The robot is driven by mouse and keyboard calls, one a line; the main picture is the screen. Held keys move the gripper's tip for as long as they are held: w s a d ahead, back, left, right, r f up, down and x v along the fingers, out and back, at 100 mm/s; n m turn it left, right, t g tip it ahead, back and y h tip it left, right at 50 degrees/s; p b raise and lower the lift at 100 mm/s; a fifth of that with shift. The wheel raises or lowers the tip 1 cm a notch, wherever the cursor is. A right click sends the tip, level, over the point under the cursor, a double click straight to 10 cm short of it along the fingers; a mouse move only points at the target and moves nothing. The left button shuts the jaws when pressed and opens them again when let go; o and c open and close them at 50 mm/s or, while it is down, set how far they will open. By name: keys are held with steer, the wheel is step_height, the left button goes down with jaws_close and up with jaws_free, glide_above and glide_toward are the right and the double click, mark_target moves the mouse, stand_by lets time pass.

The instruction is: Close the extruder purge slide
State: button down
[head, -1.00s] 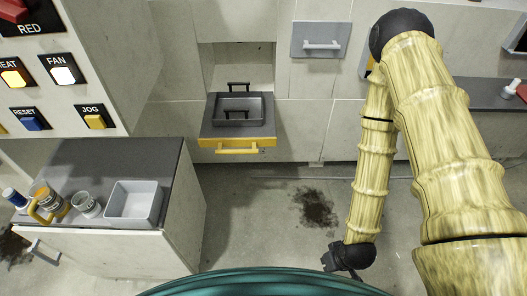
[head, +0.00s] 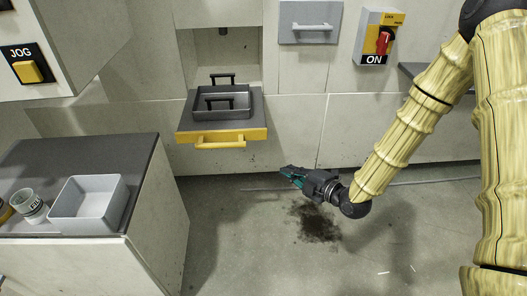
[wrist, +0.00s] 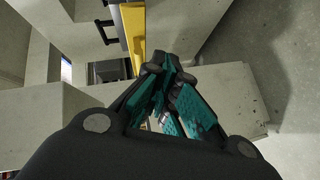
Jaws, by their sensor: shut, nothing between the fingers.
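The extruder purge slide is a grey slide plate (head: 183,122) with a yellow front and a yellow bar handle (head: 220,142). It stands pulled out from an opening in the pale machine wall, with a dark open tray (head: 275,104) on top. The yellow front (wrist: 134,35) also shows in the wrist view, above the fingers. My gripper (head: 285,172) is shut and empty, to the right of and below the handle in the head view, apart from it. In the wrist view my gripper (wrist: 170,62) has its teal-padded fingers together at the tips.
A grey-topped cabinet (head: 85,150) at left holds a grey bin (head: 68,212) and a jar (head: 30,207). A red rotary switch (head: 383,42) and a grey panel with a handle (head: 310,28) are on the wall. Open floor lies below the slide, with a dark stain (head: 318,225).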

step_height(320, 180, up, 3)
steer(key=w+n+t+y+b, duration=0.1)
steer(key=w+n+y+b, duration=0.2)
steer(key=n, duration=0.2)
steer(key=b, duration=0.2)
glide_toward(252, 131)
steer(key=w+a, duration=0.1)
steer(key=a, duration=0.2)
steer(key=shift+w+a+r, duration=0.1)
steer(key=shift+w+r, duration=0.1)
steer(key=shift+w, duration=0.85)
